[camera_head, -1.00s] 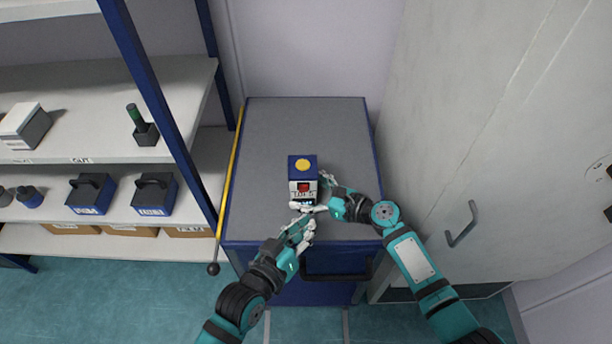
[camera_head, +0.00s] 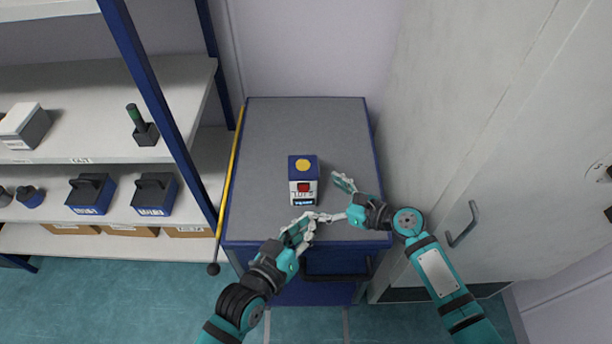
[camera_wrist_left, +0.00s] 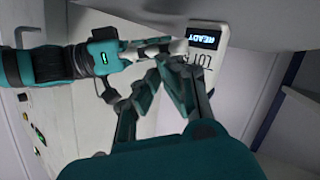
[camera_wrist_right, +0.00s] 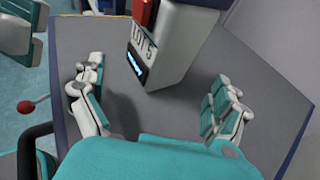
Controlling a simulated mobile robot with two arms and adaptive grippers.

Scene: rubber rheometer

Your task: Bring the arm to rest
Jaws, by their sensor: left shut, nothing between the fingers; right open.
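A small white and blue device (camera_head: 303,183) stands upright on the grey top of a blue cabinet (camera_head: 270,135). It has a yellow round top, a red front patch, a "LOT 5" label and a lit display. The display reads "READY" in the left wrist view (camera_wrist_left: 204,39). My right gripper (camera_head: 331,198) is open and empty, just right of the device and apart from it. In the right wrist view the device (camera_wrist_right: 170,45) stands beyond the spread fingers. My left gripper (camera_head: 309,218) is shut and empty at the cabinet's front edge, below the device and close to the right gripper's lower finger.
A yellow rod (camera_head: 232,170) with a dark knob runs along the cabinet's left edge. A dark handle (camera_head: 338,276) is on its front. Shelves (camera_head: 75,95) with blue boxes stand left; a pale door with a handle (camera_head: 461,225) stands right. The cabinet's rear top is clear.

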